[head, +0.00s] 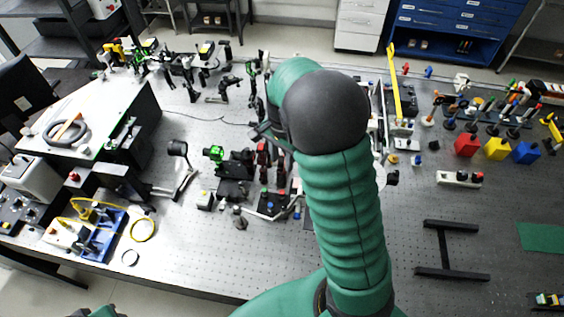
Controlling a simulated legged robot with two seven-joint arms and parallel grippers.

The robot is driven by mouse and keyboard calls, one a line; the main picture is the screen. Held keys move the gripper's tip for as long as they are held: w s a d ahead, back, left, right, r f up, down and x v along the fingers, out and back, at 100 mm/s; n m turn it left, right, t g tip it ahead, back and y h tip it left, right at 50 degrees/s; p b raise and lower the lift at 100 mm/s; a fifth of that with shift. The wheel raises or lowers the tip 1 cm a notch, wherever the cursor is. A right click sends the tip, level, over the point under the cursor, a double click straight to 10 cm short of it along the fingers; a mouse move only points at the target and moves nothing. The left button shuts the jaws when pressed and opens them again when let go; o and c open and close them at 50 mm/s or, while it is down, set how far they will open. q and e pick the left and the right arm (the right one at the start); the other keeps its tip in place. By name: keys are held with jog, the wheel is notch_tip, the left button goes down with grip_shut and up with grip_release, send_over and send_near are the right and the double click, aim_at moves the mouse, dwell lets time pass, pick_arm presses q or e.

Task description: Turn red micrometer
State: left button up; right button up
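My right arm, green and ribbed with a dark grey elbow cap, rises through the middle of the head view. My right gripper (268,134) is small and dark, mostly hidden behind the arm, over the optics at the centre of the bench. Whether its fingers are open or shut does not show. Red and black optic mounts (263,156) stand just below it in the picture. Small red parts show there, but I cannot tell which is the red micrometer or whether the gripper touches it.
The perforated optical bench (190,262) is bare at the front. A green-topped mount (214,154) stands left of the arm. Red (466,145), yellow (497,148) and blue (526,152) blocks stand at the right. A black H-shaped frame (447,248) lies front right.

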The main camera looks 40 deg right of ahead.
jog(key=n+b, duration=0.4)
jog(key=n, duration=0.1)
jog(key=p, duration=0.2)
send_near(282, 192)
jog(key=shift+n, duration=0.3)
notch_tip(282, 192, down, 9)
jog(key=shift+r, duration=0.1)
jog(key=shift+c, duration=0.3)
grip_shut()
